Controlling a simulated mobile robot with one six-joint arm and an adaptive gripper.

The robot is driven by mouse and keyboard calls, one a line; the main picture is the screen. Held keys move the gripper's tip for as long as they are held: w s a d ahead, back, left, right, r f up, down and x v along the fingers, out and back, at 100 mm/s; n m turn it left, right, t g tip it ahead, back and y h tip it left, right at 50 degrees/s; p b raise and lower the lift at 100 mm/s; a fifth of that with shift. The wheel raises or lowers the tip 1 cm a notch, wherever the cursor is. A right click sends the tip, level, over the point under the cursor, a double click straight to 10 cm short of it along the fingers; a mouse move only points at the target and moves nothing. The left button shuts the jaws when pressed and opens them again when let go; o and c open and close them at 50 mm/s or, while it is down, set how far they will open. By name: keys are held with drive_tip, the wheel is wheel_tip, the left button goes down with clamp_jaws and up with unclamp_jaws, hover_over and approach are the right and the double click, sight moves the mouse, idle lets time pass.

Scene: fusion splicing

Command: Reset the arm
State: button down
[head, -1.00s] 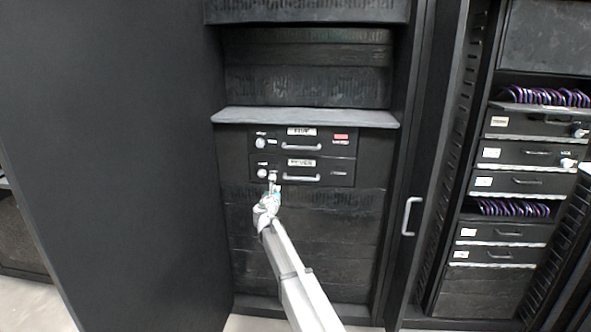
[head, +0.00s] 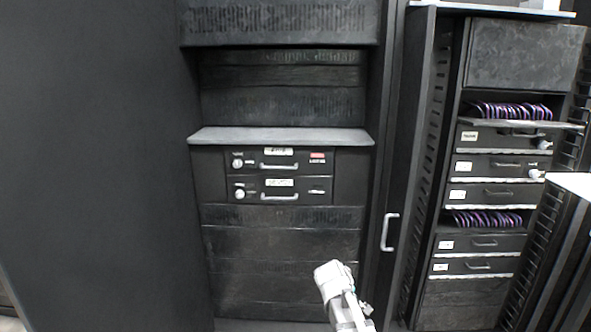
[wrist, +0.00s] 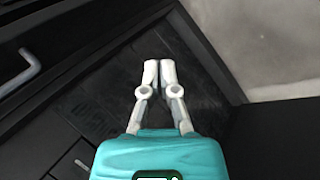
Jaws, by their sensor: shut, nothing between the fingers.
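My arm shows at the bottom of the head view, folded back toward me, in front of the lower panels of the black rack (head: 285,240). In the wrist view my gripper (wrist: 159,66) has its two pale fingers together, with nothing between them. Its teal body fills the bottom of that view. The fingers are in front of a dark surface and appear to touch nothing. In the head view the fingertips cannot be made out.
Two drawer units, an upper one (head: 300,159) and a lower one (head: 306,191) with handles and round knobs, sit under a grey shelf (head: 280,136). A door handle (head: 388,232) stands out right of them. A second rack (head: 487,260) with purple cables is at right.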

drive_tip(key=s+f+m+g+y, duration=0.3)
drive_tip(key=s+m+g+y, duration=0.35)
drive_tip(key=s, duration=1.25)
wheel_tip(320, 180, up, 25)
drive_tip(key=w+m+t+h+p, duration=0.1)
drive_tip(key=p, duration=2.4)
drive_tip(key=shift+d+m+t+h, duration=0.2)
drive_tip(key=shift+m+t+h, duration=0.15)
drive_tip(key=shift+d+r, duration=0.1)
